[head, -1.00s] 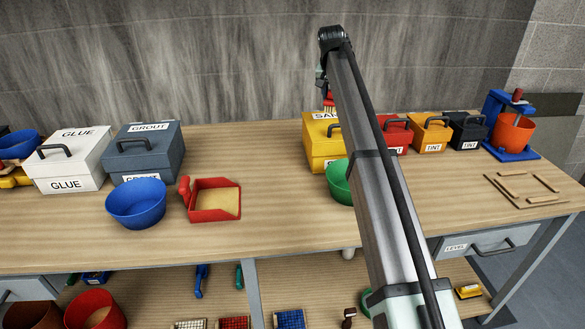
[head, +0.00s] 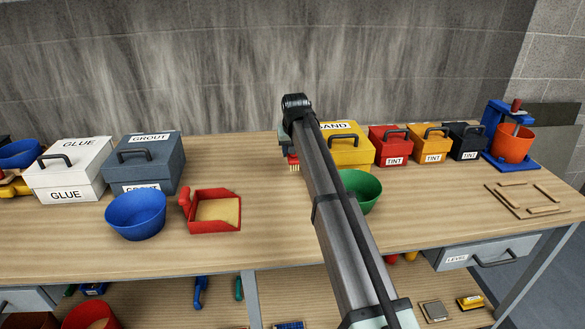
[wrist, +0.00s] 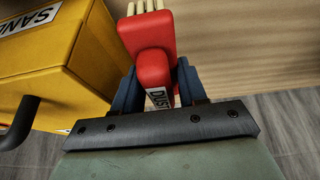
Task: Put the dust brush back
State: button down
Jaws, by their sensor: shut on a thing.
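The red dust brush (wrist: 152,70), with pale bristles and a label reading "DUST", is between the two fingers of my gripper (wrist: 156,88) in the wrist view. My gripper is shut on it. In the head view the brush (head: 293,159) shows only in part, bristles downward, just left of the yellow sand box (head: 352,152). My arm hides most of the gripper and part of that box. The sand box stands close beside the brush in the wrist view. I cannot tell whether the bristles touch the bench.
A green bowl (head: 362,190) stands in front of the sand box, partly behind my arm. A red dustpan (head: 236,228) with sand-coloured contents and a blue bowl (head: 136,216) lie left. The grey grout box (head: 172,165) is behind them. Bench top between dustpan and arm is clear.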

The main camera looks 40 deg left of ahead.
jog(key=shift+f, duration=3.1)
jog(key=shift+f, duration=0.1)
jog(key=c, duration=0.6)
grip_release()
jog(key=v, duration=1.2)
